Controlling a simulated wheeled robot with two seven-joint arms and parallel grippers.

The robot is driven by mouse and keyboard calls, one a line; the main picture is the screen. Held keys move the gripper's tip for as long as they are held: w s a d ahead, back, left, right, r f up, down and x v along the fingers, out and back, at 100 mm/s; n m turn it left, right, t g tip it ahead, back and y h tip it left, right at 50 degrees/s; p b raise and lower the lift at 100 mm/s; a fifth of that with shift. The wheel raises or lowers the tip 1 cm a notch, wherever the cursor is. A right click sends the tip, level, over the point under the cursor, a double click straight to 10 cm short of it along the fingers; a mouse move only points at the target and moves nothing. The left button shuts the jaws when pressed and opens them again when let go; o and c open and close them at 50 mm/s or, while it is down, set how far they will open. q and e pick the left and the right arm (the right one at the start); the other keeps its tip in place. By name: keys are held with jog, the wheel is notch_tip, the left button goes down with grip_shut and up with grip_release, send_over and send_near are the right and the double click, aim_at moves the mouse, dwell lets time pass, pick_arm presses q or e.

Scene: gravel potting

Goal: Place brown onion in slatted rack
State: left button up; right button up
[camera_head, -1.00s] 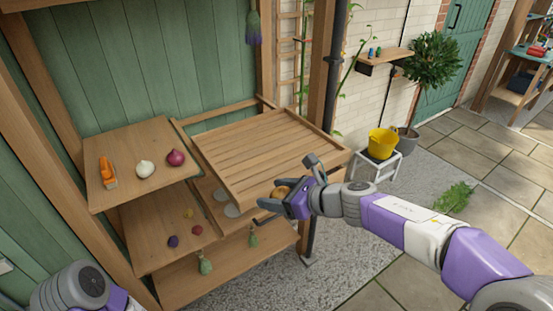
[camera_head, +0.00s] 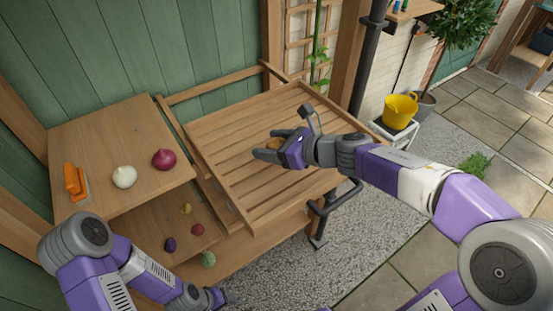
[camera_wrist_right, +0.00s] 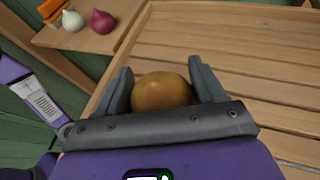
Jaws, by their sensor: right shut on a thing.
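The brown onion (camera_wrist_right: 162,92) sits between the two fingers of my right gripper (camera_wrist_right: 163,84) in the right wrist view. In the head view the onion (camera_head: 274,143) shows as a small brown patch in the right gripper (camera_head: 268,148). The right gripper is shut on it. The slatted rack (camera_head: 235,127) is a wooden tray with parallel slats and a raised rim, and its slats look empty. The gripper and onion are over the middle of the rack; I cannot tell how high above the slats. My left arm is at lower left, and its gripper (camera_head: 215,298) is partly cut off.
Left of the rack, a wooden shelf (camera_head: 110,150) holds an orange tool (camera_head: 74,183), a white onion (camera_head: 124,177) and a red onion (camera_head: 164,159). Several small items lie on the shelf below. A yellow bucket (camera_head: 400,110) stands on a stool at right.

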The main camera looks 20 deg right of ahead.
aim_at(273, 168)
notch_tip(273, 168, down, 6)
jog(key=b, duration=0.3)
jog(key=shift+r, duration=0.15)
jog(key=o, duration=1.1)
